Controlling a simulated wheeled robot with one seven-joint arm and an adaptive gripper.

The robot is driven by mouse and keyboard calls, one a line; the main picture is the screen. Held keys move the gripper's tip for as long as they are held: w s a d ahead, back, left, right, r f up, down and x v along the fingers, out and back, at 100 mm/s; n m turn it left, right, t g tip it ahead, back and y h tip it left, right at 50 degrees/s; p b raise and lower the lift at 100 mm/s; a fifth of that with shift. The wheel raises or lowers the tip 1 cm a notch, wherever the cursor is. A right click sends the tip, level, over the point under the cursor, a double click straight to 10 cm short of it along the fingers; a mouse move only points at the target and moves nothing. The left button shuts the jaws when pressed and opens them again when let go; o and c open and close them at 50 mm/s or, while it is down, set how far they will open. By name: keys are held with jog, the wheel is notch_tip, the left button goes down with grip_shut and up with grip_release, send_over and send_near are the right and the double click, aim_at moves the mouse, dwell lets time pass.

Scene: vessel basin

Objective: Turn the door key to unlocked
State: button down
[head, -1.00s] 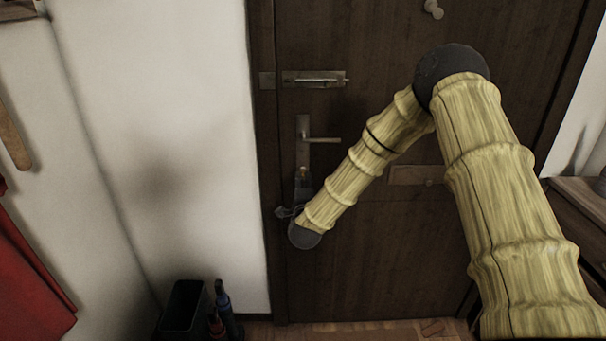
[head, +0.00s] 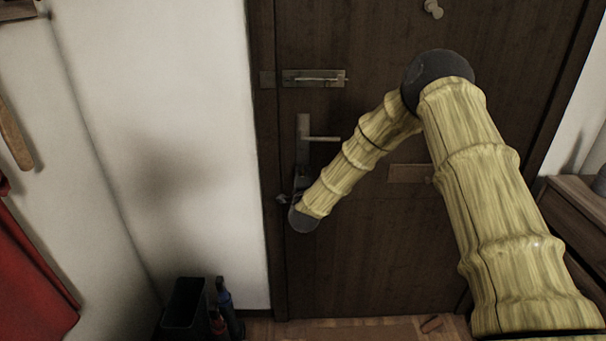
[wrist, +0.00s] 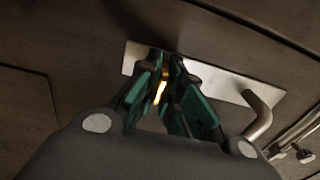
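The door key (wrist: 159,92) shows as a narrow bright gold strip between the two teal-padded fingers of my gripper (wrist: 167,62) in the wrist view. The fingers are drawn close together with a narrow gap, and I cannot tell whether both pads touch the key. Behind the fingertips is the metal lock plate (wrist: 225,84), with the bent door handle (wrist: 262,115) to the right. In the head view my gripper (head: 297,184) is at the lower end of the lock plate, below the handle (head: 322,138). The key is hidden there by my wrist.
The dark brown door (head: 380,260) carries a metal bolt (head: 314,78) above the handle and a letter slot plate (head: 408,173) to the right. A black bin (head: 184,305) and bottles (head: 226,310) stand on the floor at lower left. A wooden cabinet (head: 575,215) is at right.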

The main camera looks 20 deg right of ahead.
dwell(0.4)
jog(key=n+b, duration=0.2)
jog(key=n, duration=0.2)
jog(key=shift+n, duration=0.3)
jog(key=n+b, duration=0.2)
jog(key=n, duration=0.2)
jog(key=shift+w+r, duration=0.1)
jog(key=n+b, duration=0.1)
jog(key=n, duration=0.4)
jog(key=shift+n, duration=0.4)
jog(key=shift+n+b, duration=0.35)
jog(key=shift+n, duration=1.35)
jog(key=shift+r, duration=0.1)
jog(key=c, duration=1.6)
grip_release()
jog(key=shift+o, duration=0.2)
